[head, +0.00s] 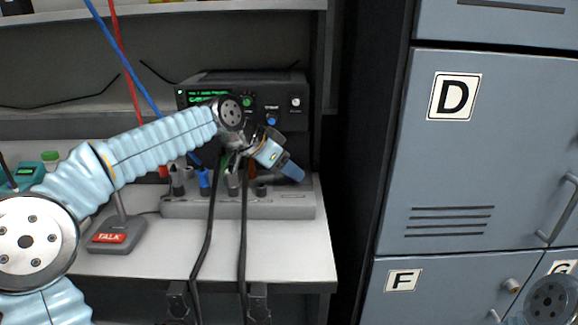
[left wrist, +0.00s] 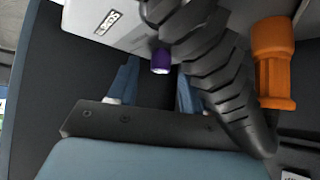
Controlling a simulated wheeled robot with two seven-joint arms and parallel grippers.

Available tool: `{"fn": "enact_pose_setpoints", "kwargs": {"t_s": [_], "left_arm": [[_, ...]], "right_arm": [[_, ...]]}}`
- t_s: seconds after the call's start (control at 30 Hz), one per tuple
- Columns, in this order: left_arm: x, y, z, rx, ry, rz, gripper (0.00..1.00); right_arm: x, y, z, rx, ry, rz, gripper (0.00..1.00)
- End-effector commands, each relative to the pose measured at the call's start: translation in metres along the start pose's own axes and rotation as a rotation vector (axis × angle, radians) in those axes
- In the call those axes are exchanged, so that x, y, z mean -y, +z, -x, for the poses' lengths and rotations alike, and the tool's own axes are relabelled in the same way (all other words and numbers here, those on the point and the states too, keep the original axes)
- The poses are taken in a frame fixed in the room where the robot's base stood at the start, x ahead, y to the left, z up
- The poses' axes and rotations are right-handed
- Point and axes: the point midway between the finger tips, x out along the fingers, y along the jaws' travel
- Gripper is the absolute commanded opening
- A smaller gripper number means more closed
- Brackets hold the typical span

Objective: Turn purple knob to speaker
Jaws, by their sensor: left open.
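The purple knob (left wrist: 160,62) shows in the left wrist view, small and dark purple, on the edge of a light grey box (left wrist: 145,35). I cannot make out the knob in the head view. My left gripper (left wrist: 156,83) is open, with its two blue fingers on either side below the knob in the picture. The knob sits near the gap between the fingertips; I cannot tell whether they touch it. In the head view the left gripper (head: 291,170) is over the right part of the grey box (head: 290,203) on the desk. My right gripper is not in view.
A thick black cable (left wrist: 215,70) runs close beside the right finger, with an orange plug (left wrist: 273,65) beyond it. A black radio (head: 285,87) stands behind. A TALK microphone base (head: 117,236) is at left. Grey lockers (head: 480,160) stand at right.

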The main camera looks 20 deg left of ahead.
Motion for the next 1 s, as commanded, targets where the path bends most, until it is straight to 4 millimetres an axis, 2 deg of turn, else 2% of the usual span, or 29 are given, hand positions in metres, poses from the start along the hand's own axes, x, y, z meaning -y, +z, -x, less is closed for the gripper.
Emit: {"fn": "enact_pose_setpoints", "kwargs": {"t_s": [0.13,0.37,0.7,1.0], "left_arm": [[-0.0002,0.0000,-0.0078,0.000,0.001,0.001,0.50],[0.0001,0.0002,-0.0085,0.000,0.000,0.001,0.50],[0.0002,0.0001,-0.0082,0.000,-0.001,0.001,0.00],[-0.0004,-0.0002,-0.0079,0.000,-0.023,0.018,0.00]], "right_arm": [[0.0005,0.0000,0.0010,0.000,0.000,0.000,0.55],[0.0004,-0.0001,0.0008,0.000,0.000,0.000,0.55],[0.0004,0.0000,0.0008,0.000,0.000,0.000,0.55],[-0.0002,0.0000,-0.0007,0.000,0.000,0.000,0.55]]}}
